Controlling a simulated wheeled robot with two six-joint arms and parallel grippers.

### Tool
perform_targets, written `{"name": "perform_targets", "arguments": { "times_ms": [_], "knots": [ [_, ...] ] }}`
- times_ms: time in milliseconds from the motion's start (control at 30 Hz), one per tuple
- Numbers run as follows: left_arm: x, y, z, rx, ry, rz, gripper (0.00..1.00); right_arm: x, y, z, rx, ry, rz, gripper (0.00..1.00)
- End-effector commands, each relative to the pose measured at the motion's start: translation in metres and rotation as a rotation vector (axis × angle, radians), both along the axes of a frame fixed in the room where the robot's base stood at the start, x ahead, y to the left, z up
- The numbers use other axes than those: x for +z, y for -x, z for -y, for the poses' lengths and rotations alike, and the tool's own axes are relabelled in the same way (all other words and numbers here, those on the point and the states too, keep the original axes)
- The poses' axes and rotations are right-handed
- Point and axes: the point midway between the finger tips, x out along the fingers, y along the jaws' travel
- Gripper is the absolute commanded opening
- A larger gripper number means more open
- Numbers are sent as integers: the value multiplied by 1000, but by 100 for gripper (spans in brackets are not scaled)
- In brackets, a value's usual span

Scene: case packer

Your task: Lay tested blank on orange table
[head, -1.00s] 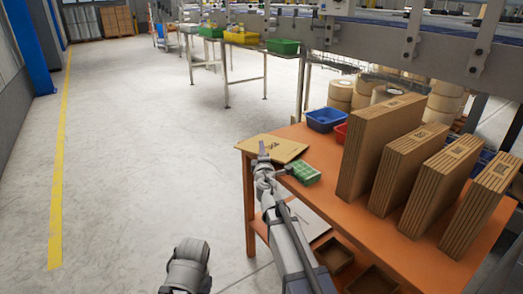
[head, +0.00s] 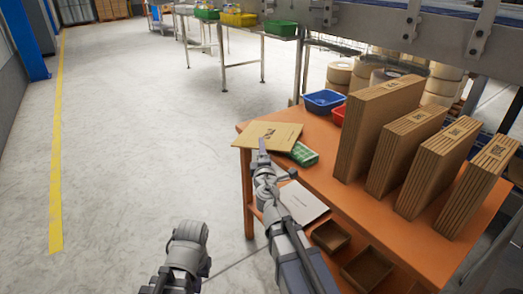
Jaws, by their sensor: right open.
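A flat tan cardboard blank (head: 268,134) with a small dark print lies on the near-left corner of the orange table (head: 328,180). Its left edge is at or slightly past the table edge; I cannot tell exactly. My right gripper (head: 276,158) is at the near edge of the blank with its fingers spread apart. One fingertip overlaps the blank's near edge in the picture; whether it touches is unclear.
A green box (head: 303,154) lies beside the blank. Blue (head: 324,100) and red (head: 339,115) bins stand behind it. Several upright cardboard stacks (head: 376,125) fill the table's right. A white sheet (head: 303,203) and brown trays (head: 331,236) lie below. The floor at left is clear.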

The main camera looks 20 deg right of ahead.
Motion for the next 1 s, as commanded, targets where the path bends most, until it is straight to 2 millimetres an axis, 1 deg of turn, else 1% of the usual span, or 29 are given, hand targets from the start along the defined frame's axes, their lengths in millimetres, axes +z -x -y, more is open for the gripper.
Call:
{"name": "perform_targets", "arguments": {
  "times_ms": [33, 300, 400, 667, 767, 867, 1000],
  "knots": [
    [0, 0, 0, 0, 0, 0, 0, 0, 0, 0, 0, 0, 0, 60],
    [0, 0, 0, 0, 0, 0, 0, 0, 0, 0, 0, 0, 0, 90],
    [0, 0, 0, 0, 0, 0, 0, 0, 0, 0, 0, 0, 0, 100],
    [0, 0, 0, 0, 0, 0, 0, 0, 1, 0, 0, 0, 0, 100],
    [0, 0, 0, 0, 0, 0, 0, 0, 4, -1, 0, 0, 0, 100],
    [0, 0, 0, 0, 0, 0, 0, 0, 11, -2, 0, 0, 0, 100],
    [0, 0, 0, 0, 0, 0, 0, 0, 26, -4, -2, 0, 0, 100]
  ]
}}
